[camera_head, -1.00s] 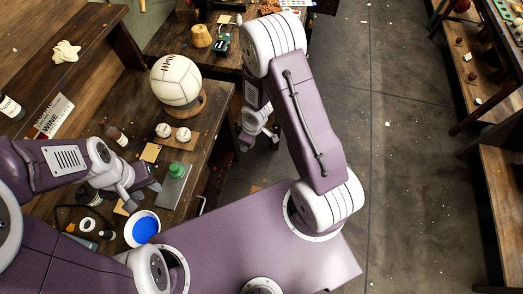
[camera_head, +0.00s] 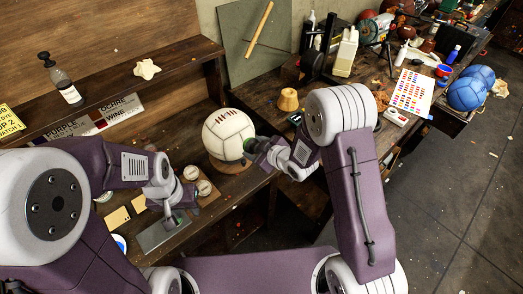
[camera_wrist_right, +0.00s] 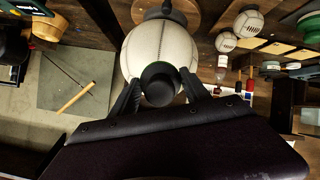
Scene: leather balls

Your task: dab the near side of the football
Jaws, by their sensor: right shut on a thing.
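The football (camera_head: 228,130) is cream leather with brown lacing, sitting on a round wooden stand (camera_head: 232,166). It also fills the upper middle of the right wrist view (camera_wrist_right: 160,45). My right gripper (camera_head: 262,150) is at the ball's right side, shut on a dark round dabber (camera_wrist_right: 158,84) with a green edge. The dabber overlaps the ball in both views; I cannot tell whether they touch. The dabber hides part of the ball. My left gripper (camera_head: 172,222) is low at the front left, above a grey-green plate (camera_head: 158,236); its finger opening is unclear.
Two small balls (camera_head: 204,187) sit left of my right gripper, in front of the football. A pump bottle (camera_head: 62,80) stands on the left shelf. Blue balls (camera_head: 467,95) are at far right.

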